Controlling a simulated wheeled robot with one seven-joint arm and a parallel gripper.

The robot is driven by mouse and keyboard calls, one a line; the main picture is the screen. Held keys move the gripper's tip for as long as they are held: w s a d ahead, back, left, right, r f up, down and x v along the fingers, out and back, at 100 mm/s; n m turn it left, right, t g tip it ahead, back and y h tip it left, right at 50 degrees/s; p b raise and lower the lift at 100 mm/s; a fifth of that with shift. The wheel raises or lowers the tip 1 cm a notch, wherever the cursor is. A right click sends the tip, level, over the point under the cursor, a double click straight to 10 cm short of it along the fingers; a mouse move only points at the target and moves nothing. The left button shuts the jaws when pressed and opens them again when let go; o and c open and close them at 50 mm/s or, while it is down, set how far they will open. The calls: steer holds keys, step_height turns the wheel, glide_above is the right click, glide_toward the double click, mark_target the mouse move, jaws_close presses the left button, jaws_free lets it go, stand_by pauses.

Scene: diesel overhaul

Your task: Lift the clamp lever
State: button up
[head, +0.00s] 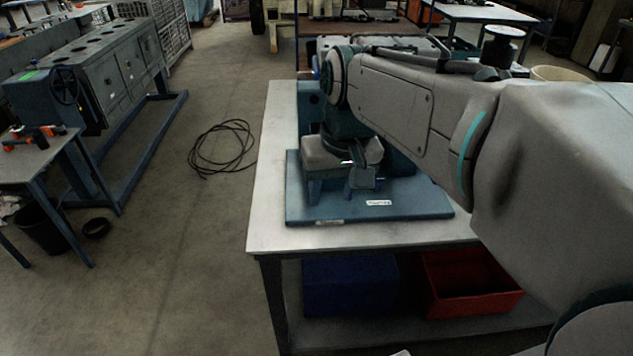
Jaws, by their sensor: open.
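A blue fixture base plate (420,206) with small white labels lies on the workbench. Blue upright parts (310,101) of the fixture stand behind and beside my wrist. My gripper (339,184) points down over the left-middle of the plate, with its grey hand just above the fixture. It is open, and I see nothing held in it. I cannot make out the clamp lever; my arm and hand cover much of the fixture. Whether a fingertip touches any part cannot be told.
The light-topped workbench (268,215) has free room left of the plate. A blue bin (350,285) and a red bin (470,283) sit on its lower shelf. A coiled black cable (222,150) lies on the floor. A small table (35,160) stands far left.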

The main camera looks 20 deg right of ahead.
steer(key=shift+s+a+f, duration=0.4)
steer(key=shift+s+f, duration=0.35)
steer(key=shift+s, duration=0.05)
steer(key=shift+n+t+h, duration=0.3)
steer(key=shift+n, duration=0.1)
steer(key=s+f, duration=0.1)
steer(key=f, duration=0.1)
steer(key=s+a+f, duration=0.1)
steer(key=s+f, duration=0.1)
steer(key=s+a+f, duration=0.1)
steer(key=f, duration=0.2)
steer(key=shift+s+a, duration=0.15)
steer(key=shift+s, duration=0.1)
steer(key=shift+c, duration=0.7)
steer(key=shift+s+a+f, duration=0.1)
steer(key=shift+s+f, duration=0.15)
steer(key=shift+f, duration=0.15)
jaws_close()
